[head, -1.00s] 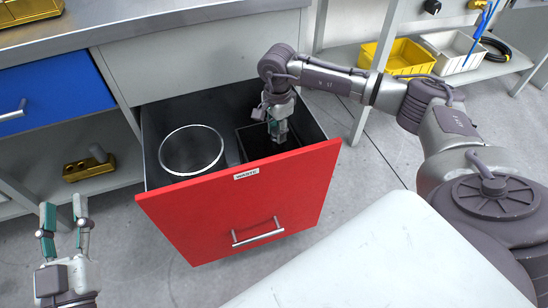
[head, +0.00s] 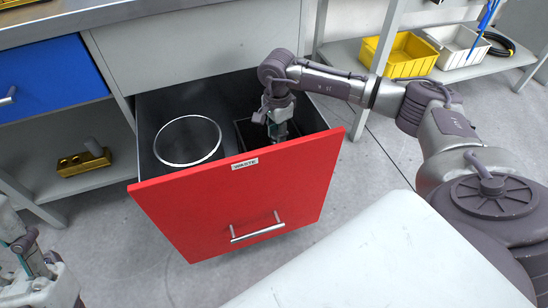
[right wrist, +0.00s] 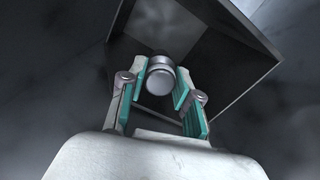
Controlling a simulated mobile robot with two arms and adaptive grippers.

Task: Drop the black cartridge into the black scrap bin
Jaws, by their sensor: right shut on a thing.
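My right gripper (head: 277,134) reaches down into the black scrap bin (head: 240,134) in the right part of the open red drawer. In the right wrist view, the bin's dark walls (right wrist: 225,45) surround the fingertips (right wrist: 160,88). The gripper is shut on the cartridge (right wrist: 159,78), a short cylinder with a pale metallic end and a dark far part. In the head view the cartridge is hidden by the gripper and the drawer front. My left gripper (head: 18,240) is at the lower left edge, partly cut off, empty, with its fingers apart.
The red drawer front (head: 240,200) carries a waste label and a handle. A round metal-rimmed bin (head: 188,141) stands left of the black bin. A yellow crate (head: 398,54) and a white crate (head: 455,45) are on a low shelf at the right.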

